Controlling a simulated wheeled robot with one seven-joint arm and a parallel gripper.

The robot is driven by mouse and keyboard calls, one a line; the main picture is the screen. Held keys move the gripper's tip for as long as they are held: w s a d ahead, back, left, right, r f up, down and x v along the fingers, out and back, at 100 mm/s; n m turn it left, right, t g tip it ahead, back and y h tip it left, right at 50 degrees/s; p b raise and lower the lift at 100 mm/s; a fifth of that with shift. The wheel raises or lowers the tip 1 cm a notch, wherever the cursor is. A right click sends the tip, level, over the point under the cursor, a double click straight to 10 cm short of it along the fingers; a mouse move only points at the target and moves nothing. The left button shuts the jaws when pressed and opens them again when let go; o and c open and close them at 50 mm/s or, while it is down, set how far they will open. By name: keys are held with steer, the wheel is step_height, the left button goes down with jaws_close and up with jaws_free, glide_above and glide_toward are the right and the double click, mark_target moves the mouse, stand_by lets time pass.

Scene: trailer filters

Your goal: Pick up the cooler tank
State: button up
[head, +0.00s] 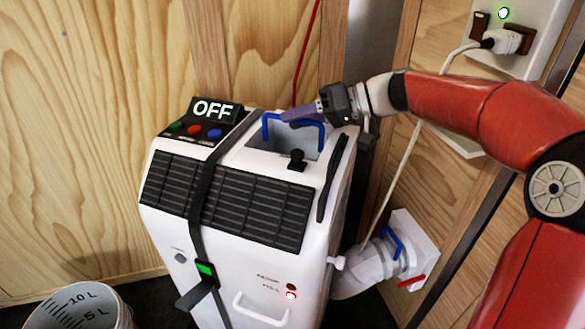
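The cooler (265,205) is a white upright machine with black grilles and a panel reading OFF. What looks like its tank (303,141) sits in an opening in its top, mostly hidden by the white housing. A blue handle (324,137) arches over that opening. My gripper (284,116) reaches in from the right, its fingers pointing left at the handle's top bar. The fingers overlap the bar in the picture and cover part of it. I cannot tell whether they touch it or close around it.
A black strap (197,205) with a green-lit buckle runs down the cooler's front. A white bucket (75,309) stands at lower left. A white pipe (365,272) joins the cooler to the right wall. A plugged-in cable (400,165) hangs at right. Wooden walls stand close behind.

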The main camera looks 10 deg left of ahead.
steer(key=shift+c, duration=0.2)
jaws_close()
steer(key=shift+d, duration=0.15)
stand_by(1.1)
